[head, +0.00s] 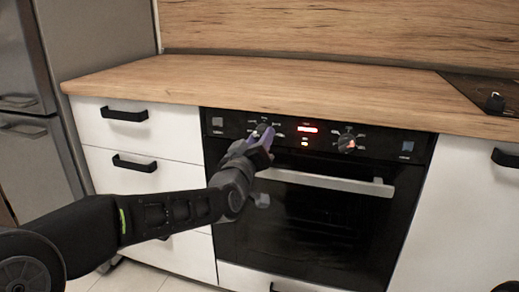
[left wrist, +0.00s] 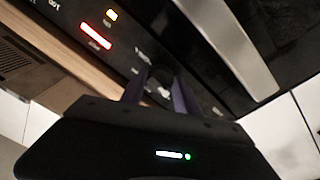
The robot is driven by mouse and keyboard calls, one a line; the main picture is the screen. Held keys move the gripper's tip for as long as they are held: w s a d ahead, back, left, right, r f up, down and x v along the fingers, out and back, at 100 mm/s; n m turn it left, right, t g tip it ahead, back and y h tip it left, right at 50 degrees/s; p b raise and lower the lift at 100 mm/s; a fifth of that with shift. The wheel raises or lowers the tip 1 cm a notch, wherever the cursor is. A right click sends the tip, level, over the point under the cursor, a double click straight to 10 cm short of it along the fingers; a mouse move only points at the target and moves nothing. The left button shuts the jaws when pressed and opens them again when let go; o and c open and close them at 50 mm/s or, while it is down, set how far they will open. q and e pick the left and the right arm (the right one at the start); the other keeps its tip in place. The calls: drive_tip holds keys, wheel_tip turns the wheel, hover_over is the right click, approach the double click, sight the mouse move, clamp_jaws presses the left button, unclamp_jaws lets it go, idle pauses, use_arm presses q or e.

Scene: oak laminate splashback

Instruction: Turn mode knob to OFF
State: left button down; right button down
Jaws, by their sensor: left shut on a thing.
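The black oven control panel (head: 225,122) carries two round knobs with a red display (head: 307,129) between them. My left gripper (head: 264,137) is at the left knob (head: 261,129), the mode knob, and mostly covers it in the head view. In the left wrist view, my left gripper (left wrist: 160,76) has its two purple fingers shut on the knob (left wrist: 159,73), one on each side. The markings around it are too small to read, so its setting cannot be told. The other knob (head: 347,143) stands free to the right.
The oven door's handle bar (head: 325,182) sticks out just below the panel, close to my left wrist. The wooden worktop (head: 250,85) overhangs above. White drawers with black handles (head: 124,114) are at the left. A black hob (head: 485,92) is at the right.

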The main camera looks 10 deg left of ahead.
use_arm(q)
drive_tip(key=shift+n+b, duration=0.85)
drive_tip(key=shift+n, duration=0.75)
drive_tip(key=c, duration=0.9)
unclamp_jaws()
drive_tip(key=s, duration=0.2)
drive_tip(key=s+p, duration=0.1)
drive_tip(key=s, duration=0.4)
drive_tip(key=shift+s+a+f, duration=0.1)
drive_tip(key=shift+s+f, duration=0.3)
